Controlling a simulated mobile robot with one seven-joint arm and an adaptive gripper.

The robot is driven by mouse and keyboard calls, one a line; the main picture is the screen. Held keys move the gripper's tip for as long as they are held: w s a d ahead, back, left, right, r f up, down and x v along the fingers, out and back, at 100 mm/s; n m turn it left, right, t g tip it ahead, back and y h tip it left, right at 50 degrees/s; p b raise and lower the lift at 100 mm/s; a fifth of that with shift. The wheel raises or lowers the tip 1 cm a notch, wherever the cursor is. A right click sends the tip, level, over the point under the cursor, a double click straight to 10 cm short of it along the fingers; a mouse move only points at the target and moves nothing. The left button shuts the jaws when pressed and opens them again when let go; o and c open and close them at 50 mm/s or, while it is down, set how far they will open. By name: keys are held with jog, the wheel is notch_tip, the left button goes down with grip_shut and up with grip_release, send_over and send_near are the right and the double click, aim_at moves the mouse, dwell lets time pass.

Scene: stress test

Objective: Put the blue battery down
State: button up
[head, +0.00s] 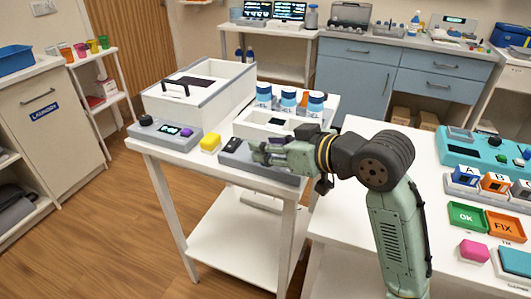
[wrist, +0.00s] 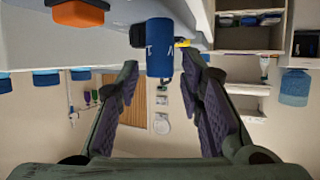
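The blue battery (wrist: 160,48), a dark blue cylinder with pale marks on its side, shows at the top middle of the wrist view. My gripper (wrist: 167,78) is open there, with one finger on each side and a visible gap between each finger and the battery. Whether the battery's end reaches in between the fingertips I cannot tell. In the head view my gripper (head: 261,150) is low over a grey device (head: 232,155) at the front of the white cart (head: 168,147). I cannot make out the battery in the head view.
Several blue-and-white jars (head: 289,99) and an open white box (head: 205,90) stand behind. A white table (head: 345,205) with coloured blocks is at right.

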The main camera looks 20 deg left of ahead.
grip_shut()
dwell(0.4)
